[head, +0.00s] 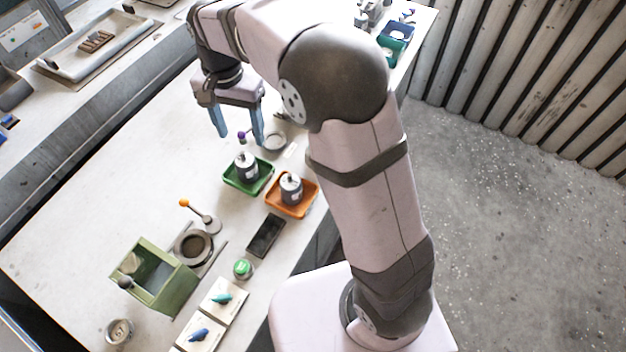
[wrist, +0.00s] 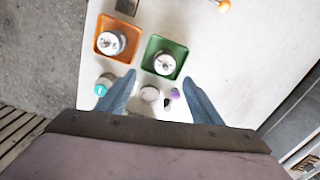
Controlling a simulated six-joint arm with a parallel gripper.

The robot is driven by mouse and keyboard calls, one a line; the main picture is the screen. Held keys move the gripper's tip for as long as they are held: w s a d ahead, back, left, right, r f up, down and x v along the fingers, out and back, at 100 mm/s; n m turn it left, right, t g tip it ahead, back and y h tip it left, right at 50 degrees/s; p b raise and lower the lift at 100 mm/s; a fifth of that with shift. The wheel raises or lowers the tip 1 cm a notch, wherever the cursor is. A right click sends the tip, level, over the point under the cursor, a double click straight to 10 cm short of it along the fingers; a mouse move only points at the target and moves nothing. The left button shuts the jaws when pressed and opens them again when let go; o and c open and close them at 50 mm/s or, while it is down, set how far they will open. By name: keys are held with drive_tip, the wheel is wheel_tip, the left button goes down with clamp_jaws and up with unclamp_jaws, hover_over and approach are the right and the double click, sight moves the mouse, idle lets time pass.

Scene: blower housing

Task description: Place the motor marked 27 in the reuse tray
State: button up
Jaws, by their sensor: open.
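One grey, pale-topped motor (head: 246,167) stands upright in a green tray (head: 233,186). Another similar motor (head: 291,187) stands in an orange tray (head: 283,210) to its right. The wrist view also shows the motor in green (wrist: 165,64) and the motor in orange (wrist: 111,43). I cannot read a number on either, and no tray label is legible. My gripper (head: 240,138) is open and empty, pointing down above the table behind the green tray. In the wrist view its blue fingers (wrist: 158,77) are apart, with the green tray beyond them.
A purple-knobbed item (head: 241,135) and a round grey piece (head: 274,141) lie near my fingers. A dark tray (head: 266,235), an orange-knobbed lever (head: 198,213), a green housing (head: 155,277) and a green-capped jar (head: 242,268) stand nearer. The table's left middle is clear.

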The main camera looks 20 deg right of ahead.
drive_tip(key=s+d+f+n, duration=0.1)
drive_tip(key=s+d, duration=0.2)
drive_tip(key=s+d+f+n, duration=0.1)
drive_tip(key=s+d, duration=0.2)
drive_tip(key=d, duration=0.1)
drive_tip(key=s+d+f+n, duration=0.1)
drive_tip(key=s+d, duration=0.2)
drive_tip(key=shift+s+d+f, duration=0.2)
drive_tip(key=shift+s+f, duration=0.1)
drive_tip(key=shift+s, duration=0.1)
drive_tip(key=s+d+f+n, duration=0.1)
drive_tip(key=s+d+f, duration=0.1)
drive_tip(key=s, duration=0.3)
drive_tip(key=s+d+f+n, duration=0.2)
drive_tip(key=s, duration=0.3)
drive_tip(key=shift+d, duration=0.3)
